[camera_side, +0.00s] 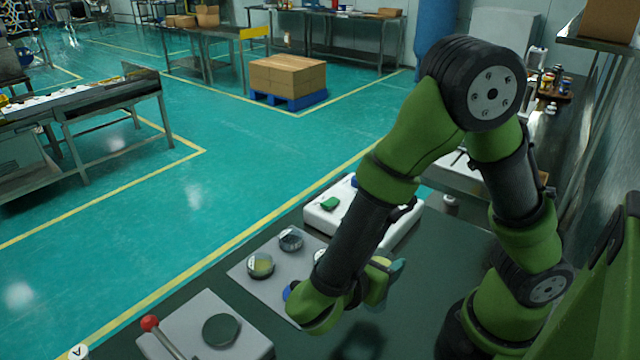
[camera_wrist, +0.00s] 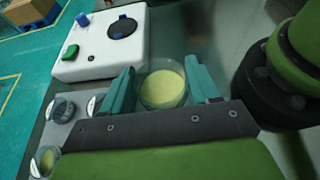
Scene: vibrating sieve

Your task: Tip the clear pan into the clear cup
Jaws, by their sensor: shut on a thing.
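My gripper (camera_wrist: 160,68) is shut on a round clear pan (camera_wrist: 163,88) with pale yellow material in it. The two teal fingers grip the pan from either side in the wrist view. In the side view my arm hides most of the pan. On a grey board stand several small round clear vessels: one with yellow contents (camera_side: 261,266), which also shows in the wrist view (camera_wrist: 46,160), and a darker one (camera_side: 291,240). Another vessel (camera_side: 319,256) is partly behind my arm. I cannot tell which of these is the clear cup. My gripper is to their right.
A white machine (camera_side: 327,222) with a green block (camera_side: 329,203) stands behind the board; a dark disc (camera_wrist: 123,28) is on its top. At the front left, a grey plate (camera_side: 178,322) carries a red-knobbed lever (camera_side: 150,323) and a dark green disc (camera_side: 221,330).

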